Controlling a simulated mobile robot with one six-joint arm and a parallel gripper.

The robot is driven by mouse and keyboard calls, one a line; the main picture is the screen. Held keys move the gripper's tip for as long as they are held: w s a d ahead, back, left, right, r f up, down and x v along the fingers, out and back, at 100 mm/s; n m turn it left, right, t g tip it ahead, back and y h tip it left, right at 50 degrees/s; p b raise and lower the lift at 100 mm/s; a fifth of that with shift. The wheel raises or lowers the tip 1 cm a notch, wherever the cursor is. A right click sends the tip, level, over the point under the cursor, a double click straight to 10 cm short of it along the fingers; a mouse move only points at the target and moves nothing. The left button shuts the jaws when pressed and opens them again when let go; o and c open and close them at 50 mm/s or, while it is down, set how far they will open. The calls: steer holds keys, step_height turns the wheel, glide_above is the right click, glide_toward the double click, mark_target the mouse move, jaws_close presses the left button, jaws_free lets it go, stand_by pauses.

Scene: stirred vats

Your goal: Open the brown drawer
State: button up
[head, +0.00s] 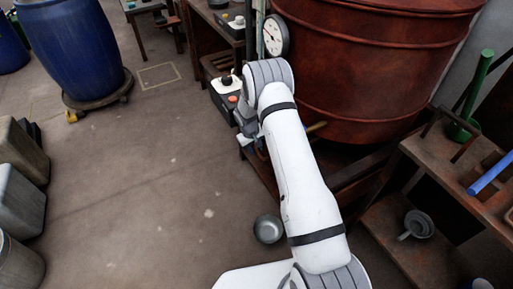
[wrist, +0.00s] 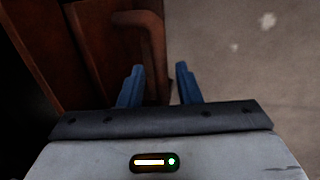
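A brown panel (wrist: 85,45), which looks like the drawer front, fills the upper left of the wrist view. A brown bar handle (wrist: 153,45) bends out from it and runs down between my gripper's fingers. My gripper (wrist: 159,68) has two blue fingers, apart, one on each side of the handle in the picture. I cannot tell whether either finger touches it. In the head view my arm hides most of the gripper and the drawer front, beside the large brown vat (head: 370,65).
A blue barrel (head: 72,50) and grey canisters (head: 20,190) are left; the floor between is clear.

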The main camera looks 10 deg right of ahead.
jaws_close()
